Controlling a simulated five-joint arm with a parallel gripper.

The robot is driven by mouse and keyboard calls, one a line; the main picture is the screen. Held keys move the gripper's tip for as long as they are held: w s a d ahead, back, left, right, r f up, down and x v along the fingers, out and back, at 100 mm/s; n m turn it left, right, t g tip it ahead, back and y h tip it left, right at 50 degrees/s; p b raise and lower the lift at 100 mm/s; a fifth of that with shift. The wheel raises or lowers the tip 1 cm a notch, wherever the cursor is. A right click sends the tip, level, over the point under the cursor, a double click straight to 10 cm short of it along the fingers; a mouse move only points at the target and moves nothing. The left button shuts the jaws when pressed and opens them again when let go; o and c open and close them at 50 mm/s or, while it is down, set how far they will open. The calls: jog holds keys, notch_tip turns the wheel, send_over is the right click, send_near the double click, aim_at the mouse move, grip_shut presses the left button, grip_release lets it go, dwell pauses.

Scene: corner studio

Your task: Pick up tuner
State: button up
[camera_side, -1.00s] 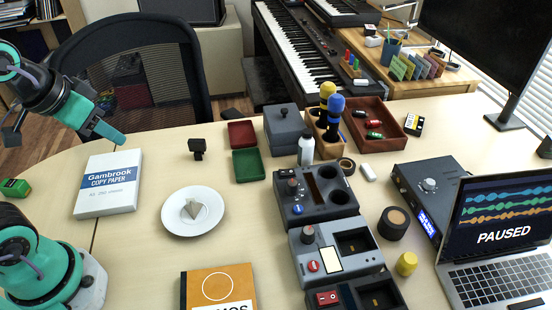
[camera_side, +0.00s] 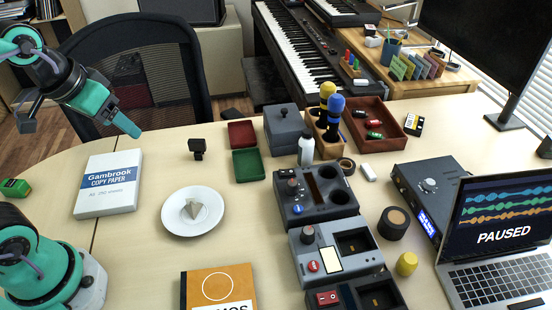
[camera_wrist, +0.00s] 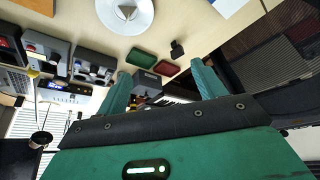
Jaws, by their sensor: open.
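A small black clip-like thing, which I take to be the tuner (camera_side: 197,148), stands on the light wood table between the white plate and the red and green trays. It also shows in the wrist view (camera_wrist: 177,48), above and between the fingers. My gripper (camera_side: 81,130) is open and empty, in the air at the table's back left edge. It is left of the tuner and clear of it. In the wrist view both teal fingers (camera_wrist: 160,70) are spread wide with nothing between them.
A copy paper pack (camera_side: 108,205) lies in front of my gripper. A white plate (camera_side: 172,227) with a grey pyramid is in front of the tuner. A red tray (camera_side: 242,133) and a green tray (camera_side: 248,165) lie to its right. A black chair (camera_side: 165,60) stands behind the table edge.

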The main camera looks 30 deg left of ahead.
jog(key=w+a+f+n+g, duration=0.1)
jog(key=w+f+n, duration=0.1)
jog(key=w, duration=0.4)
jog(key=w+a+f+n+g, duration=0.1)
jog(key=w+f+g, duration=0.15)
jog(key=w, duration=0.35)
jog(key=n+g, duration=0.1)
jog(key=n, duration=0.2)
send_over(196, 140)
jog(key=f, duration=1.1)
jog(key=shift+s+d+f, duration=0.15)
jog(key=shift+s+d, duration=0.05)
jog(key=shift+s, duration=0.1)
jog(key=shift+w+f+g, duration=0.2)
jog(key=shift+f+g, duration=0.05)
jog(key=shift+f, duration=1.45)
jog(key=shift+a+f, duration=0.15)
jog(key=shift+f, duration=2.45)
jog(key=c, duration=1)
